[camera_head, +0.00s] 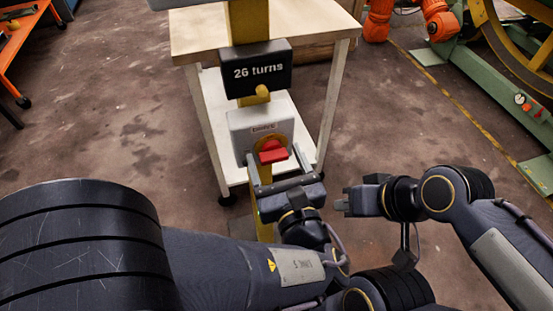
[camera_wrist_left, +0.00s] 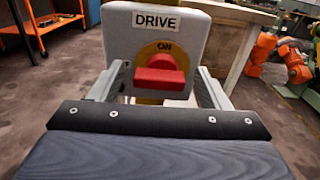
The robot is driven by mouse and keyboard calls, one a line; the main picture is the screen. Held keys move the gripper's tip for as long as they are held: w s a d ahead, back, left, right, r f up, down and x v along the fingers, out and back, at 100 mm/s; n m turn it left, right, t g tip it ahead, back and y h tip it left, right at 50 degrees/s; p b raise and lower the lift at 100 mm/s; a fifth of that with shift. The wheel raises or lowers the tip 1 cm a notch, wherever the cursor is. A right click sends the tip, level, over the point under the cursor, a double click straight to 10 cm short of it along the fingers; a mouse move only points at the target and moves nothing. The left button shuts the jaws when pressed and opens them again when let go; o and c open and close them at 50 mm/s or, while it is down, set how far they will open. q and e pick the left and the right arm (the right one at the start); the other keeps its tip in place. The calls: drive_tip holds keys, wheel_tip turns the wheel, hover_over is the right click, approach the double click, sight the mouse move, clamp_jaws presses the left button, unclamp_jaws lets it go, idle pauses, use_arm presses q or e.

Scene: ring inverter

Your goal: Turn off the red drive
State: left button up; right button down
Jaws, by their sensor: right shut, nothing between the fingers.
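The red drive switch (camera_head: 272,151) is a red knob on a yellow disc, on a grey box (camera_head: 240,125) fixed to a yellow post. In the left wrist view the box carries a "DRIVE" label (camera_wrist_left: 159,22), and "ON" shows above the red knob (camera_wrist_left: 158,78). My left gripper (camera_head: 275,163) is open, its two fingers apart on either side of the knob. In the left wrist view neither finger visibly touches the knob. My right gripper (camera_head: 342,203) is shut and empty, off to the right of the post.
A black display reading "26 turns" (camera_head: 258,70) sits above the box, with a yellow knob (camera_head: 262,95) below it. A pale table (camera_head: 190,40) stands behind the post. Green and orange machinery (camera_head: 500,110) is at right. Floor between is clear.

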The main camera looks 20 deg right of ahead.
use_arm(q)
drive_tip(key=s+p, duration=0.1)
drive_tip(key=s, duration=0.7)
drive_tip(key=shift+d, duration=0.1)
idle(0.6)
